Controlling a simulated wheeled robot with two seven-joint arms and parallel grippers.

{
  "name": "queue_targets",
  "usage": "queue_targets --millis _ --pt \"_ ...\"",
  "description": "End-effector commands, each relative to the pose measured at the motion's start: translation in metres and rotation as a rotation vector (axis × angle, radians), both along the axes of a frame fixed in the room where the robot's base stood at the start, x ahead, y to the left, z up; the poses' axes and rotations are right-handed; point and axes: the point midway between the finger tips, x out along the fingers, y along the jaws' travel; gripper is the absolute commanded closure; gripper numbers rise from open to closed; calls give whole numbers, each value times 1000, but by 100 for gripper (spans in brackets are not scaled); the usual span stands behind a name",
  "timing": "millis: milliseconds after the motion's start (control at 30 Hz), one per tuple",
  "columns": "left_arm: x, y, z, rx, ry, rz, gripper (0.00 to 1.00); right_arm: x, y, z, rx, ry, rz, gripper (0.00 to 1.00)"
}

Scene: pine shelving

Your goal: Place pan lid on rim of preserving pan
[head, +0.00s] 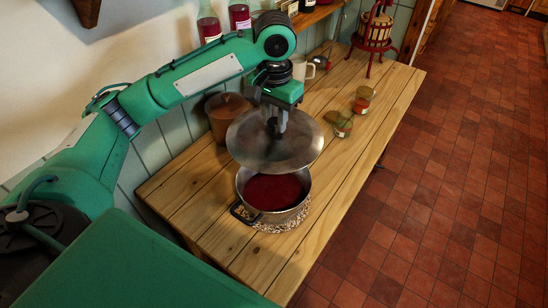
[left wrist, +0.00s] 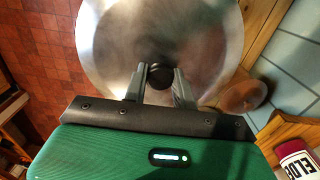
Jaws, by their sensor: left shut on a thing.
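The pan lid (head: 262,152) is a round, shiny metal disc with a dark knob, which shows in the left wrist view (left wrist: 158,74). My left gripper (head: 276,122) is shut on the lid's knob and holds the lid above the table. The preserving pan (head: 296,212) is a steel pan with dark red contents and a dark side handle, standing on a speckled round mat (head: 285,226). In the head view the lid overlaps the pan's far rim and hides part of it; a gap seems to separate them. My right gripper is not in view.
A brown pot (head: 218,122) stands behind the lid at left. Two small jars (head: 343,124) (head: 363,100), a pale mug (head: 301,68) and a red fruit press (head: 374,30) stand farther back. The wooden table (head: 350,170) is clear right of the pan. Bottles stand on a shelf by the wall.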

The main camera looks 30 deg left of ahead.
Motion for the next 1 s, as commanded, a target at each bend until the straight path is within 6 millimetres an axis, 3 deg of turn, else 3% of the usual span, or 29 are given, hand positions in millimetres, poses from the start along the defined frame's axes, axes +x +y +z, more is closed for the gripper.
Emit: queue_targets --millis 67,167,400,700,1000 --pt "2 2 12 -2 0 -7 100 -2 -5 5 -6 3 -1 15" --pt "3 3 7 -4 4 -11 100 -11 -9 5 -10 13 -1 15" --pt "1 4 -47 -1 8 -11 100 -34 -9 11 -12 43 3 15" --pt "2 3 -120 -1 4 -10 100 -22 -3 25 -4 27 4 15" --pt "2 3 -152 -2 2 -11 100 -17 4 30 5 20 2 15"
